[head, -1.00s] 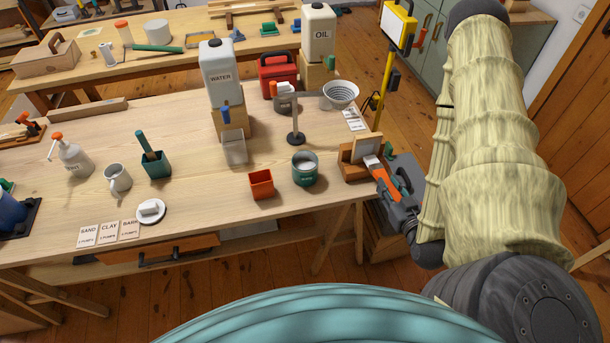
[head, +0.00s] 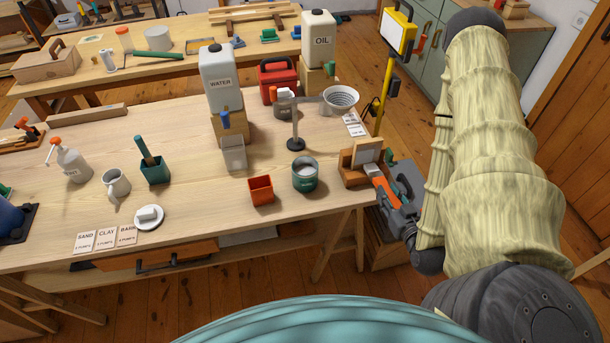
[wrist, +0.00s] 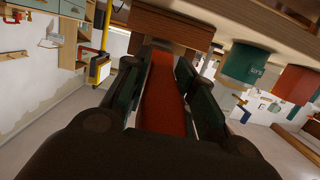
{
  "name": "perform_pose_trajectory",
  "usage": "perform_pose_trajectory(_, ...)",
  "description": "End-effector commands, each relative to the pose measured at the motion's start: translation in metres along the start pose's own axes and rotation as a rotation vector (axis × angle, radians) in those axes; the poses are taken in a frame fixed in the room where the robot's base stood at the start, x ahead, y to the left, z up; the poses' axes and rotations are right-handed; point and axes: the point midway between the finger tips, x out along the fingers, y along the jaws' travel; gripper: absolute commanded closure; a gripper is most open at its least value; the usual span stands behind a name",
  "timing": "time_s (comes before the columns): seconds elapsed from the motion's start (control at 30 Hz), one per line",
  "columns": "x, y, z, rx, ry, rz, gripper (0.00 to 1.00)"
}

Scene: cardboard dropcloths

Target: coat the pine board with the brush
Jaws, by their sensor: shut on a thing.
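The pine board is a small pale panel (head: 366,153) standing upright against a brown wooden holder (head: 349,172) at the right end of the workbench in the head view. My gripper (head: 388,193) is shut on the brush, beside the bench's right end. The brush's orange handle (head: 382,187) slants up and left, and its pale head lies at the lower front of the board. I cannot tell whether the bristles touch it. In the wrist view the red-orange handle (wrist: 163,95) runs between my dark green fingers. The brush tip and board face are hidden there.
A green jar (head: 305,176) and an orange square pot (head: 261,191) stand left of the board. A funnel on a stand (head: 340,97) is behind them. A yellow work lamp (head: 393,42) rises behind the board. The bench front has bare wood.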

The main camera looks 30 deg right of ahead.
Motion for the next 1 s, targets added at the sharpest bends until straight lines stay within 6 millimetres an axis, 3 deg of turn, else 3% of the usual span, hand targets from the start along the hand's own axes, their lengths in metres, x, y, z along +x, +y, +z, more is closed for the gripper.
perform_pose_trajectory(0.83, 0.002, 0.0, -0.001, 0.0, 0.002, 0.0, 1.0)
perform_pose_trajectory(1.0, -0.001, 0.0, -0.011, 0.0, 0.002, 0.0, 1.0)
